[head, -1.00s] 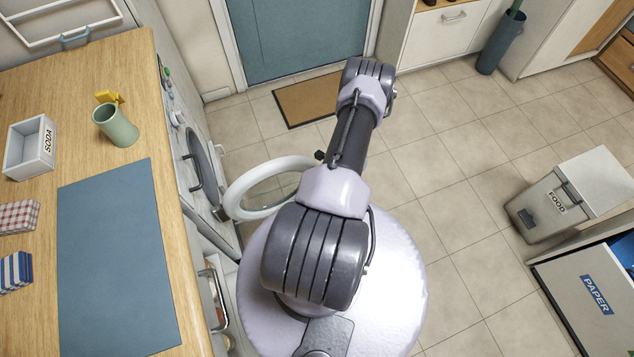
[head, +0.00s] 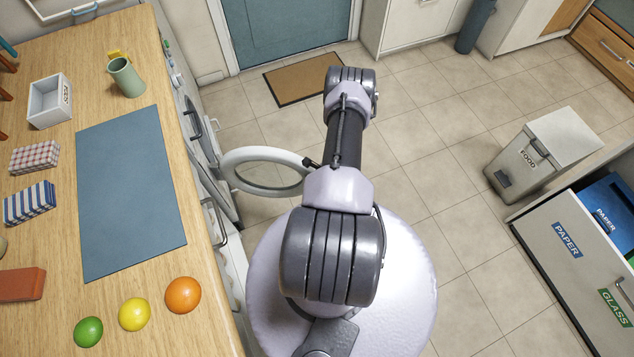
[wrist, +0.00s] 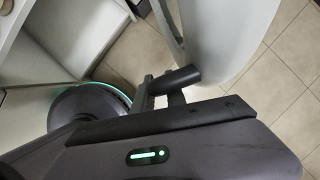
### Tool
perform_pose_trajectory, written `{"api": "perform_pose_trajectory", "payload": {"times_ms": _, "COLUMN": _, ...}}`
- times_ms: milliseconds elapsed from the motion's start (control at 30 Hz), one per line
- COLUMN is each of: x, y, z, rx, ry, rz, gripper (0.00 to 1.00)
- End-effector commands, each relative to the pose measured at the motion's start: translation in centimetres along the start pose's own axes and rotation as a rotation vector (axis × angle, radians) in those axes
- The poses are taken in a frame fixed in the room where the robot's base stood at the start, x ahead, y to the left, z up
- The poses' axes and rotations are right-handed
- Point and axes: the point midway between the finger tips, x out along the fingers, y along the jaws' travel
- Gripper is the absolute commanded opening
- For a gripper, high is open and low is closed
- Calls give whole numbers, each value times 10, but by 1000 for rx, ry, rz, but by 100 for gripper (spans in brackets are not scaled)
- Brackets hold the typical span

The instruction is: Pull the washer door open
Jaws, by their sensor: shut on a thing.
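The washer door (head: 262,153) is a white ring with a clear middle. It stands swung out from the washer front at a wide angle. In the wrist view its pale panel (wrist: 225,40) fills the upper right. My gripper (wrist: 165,95) is shut on a short dark cylindrical bar, the door handle (wrist: 182,78), beside the panel. In the head view a small dark handle end (head: 311,162) shows at the door's outer edge, next to my arm. My arm and base hide most of the gripper there.
The wooden counter (head: 60,110) runs along the left, with a blue mat (head: 130,190) and several fruits. A brown doormat (head: 300,80) lies before the blue room door. A food bin (head: 520,165) and a paper bin (head: 540,250) stand at the right. Tiled floor between is free.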

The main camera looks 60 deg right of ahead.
Motion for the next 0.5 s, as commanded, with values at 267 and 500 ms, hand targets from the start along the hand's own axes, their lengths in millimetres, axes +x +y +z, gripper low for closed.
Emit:
{"api": "perform_pose_trajectory", "payload": {"times_ms": 267, "x": 1, "y": 0, "z": 3, "rx": -6, "ry": -1, "rz": 0, "gripper": 0}}
{"api": "perform_pose_trajectory", "payload": {"times_ms": 500, "x": 1, "y": 0, "z": 3, "rx": -5, "ry": -2, "rz": 0, "gripper": 32}}
